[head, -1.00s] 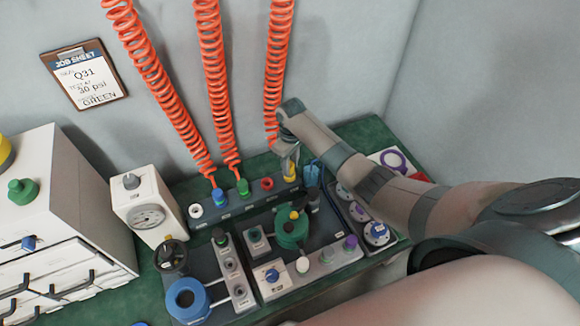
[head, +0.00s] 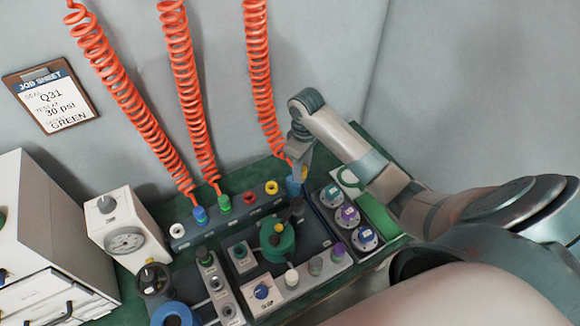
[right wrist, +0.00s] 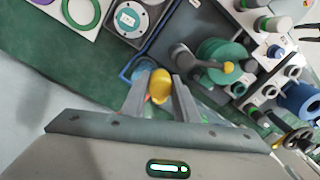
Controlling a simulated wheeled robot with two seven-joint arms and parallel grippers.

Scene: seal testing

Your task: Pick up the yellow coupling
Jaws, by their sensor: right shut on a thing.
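The yellow coupling (right wrist: 160,83) sits between the two fingers of my right gripper (right wrist: 160,98) in the right wrist view. In the head view my right gripper (head: 298,163) is above the right end of the coupling rack (head: 237,211), at the lower end of the right-hand orange coiled hose (head: 260,75). It is shut on the coupling, which its fingers mostly hide there. The yellow-ringed port (head: 271,187) on the rack stands empty, left of the gripper. My left gripper is not in view.
Blue (head: 200,215) and green (head: 224,203) couplings stand in the rack with their hoses. A blue-handled item (head: 293,187) is just below my gripper.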

